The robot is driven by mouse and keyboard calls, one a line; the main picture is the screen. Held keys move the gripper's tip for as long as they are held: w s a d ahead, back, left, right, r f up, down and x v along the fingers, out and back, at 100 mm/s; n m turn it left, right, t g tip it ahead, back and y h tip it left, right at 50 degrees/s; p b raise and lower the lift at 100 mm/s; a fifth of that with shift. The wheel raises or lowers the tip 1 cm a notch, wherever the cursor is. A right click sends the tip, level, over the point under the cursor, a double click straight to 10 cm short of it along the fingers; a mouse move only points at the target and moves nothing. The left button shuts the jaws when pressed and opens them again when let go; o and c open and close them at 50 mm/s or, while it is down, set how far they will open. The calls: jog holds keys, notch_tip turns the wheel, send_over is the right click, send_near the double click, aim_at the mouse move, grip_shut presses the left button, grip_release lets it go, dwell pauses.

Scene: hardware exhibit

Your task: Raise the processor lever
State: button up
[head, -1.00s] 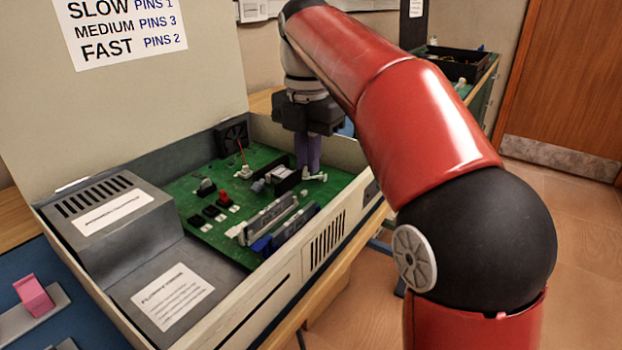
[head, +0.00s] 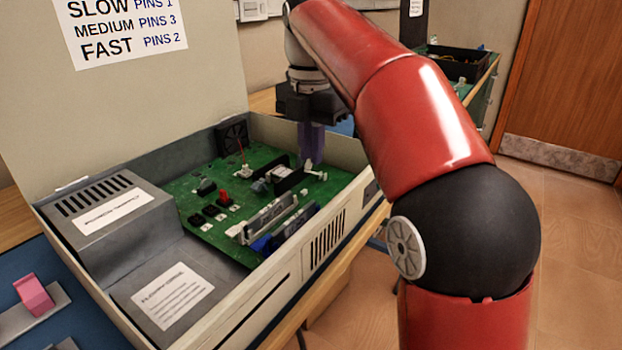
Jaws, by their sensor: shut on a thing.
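An open computer case (head: 345,211) holds a green circuit board (head: 188,185). A small white piece, which looks like the processor lever (head: 317,175), shows at the board's back right, beside a black block (head: 288,181). My gripper (head: 312,160) points down over this corner with its purple fingers together. The fingers are shut at the top of the white lever. The lever is small here, and its exact angle and the grip on it are hard to see. The processor itself cannot be made out clearly.
A fan (head: 231,137) and a thin red upright rod (head: 241,152) stand left of my gripper. Grey card slots (head: 270,217) are in front. The case's right wall is close to my fingers. The raised lid (head: 150,100) stands at the left.

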jog(key=shift+w+d+r, duration=0.1)
jog(key=shift+w+r, duration=0.05)
jog(key=shift+w+d+r, duration=0.15)
jog(key=shift+w+r, duration=0.15)
jog(key=o, duration=0.4)
jog(key=shift+d, duration=0.1)
dwell(0.5)
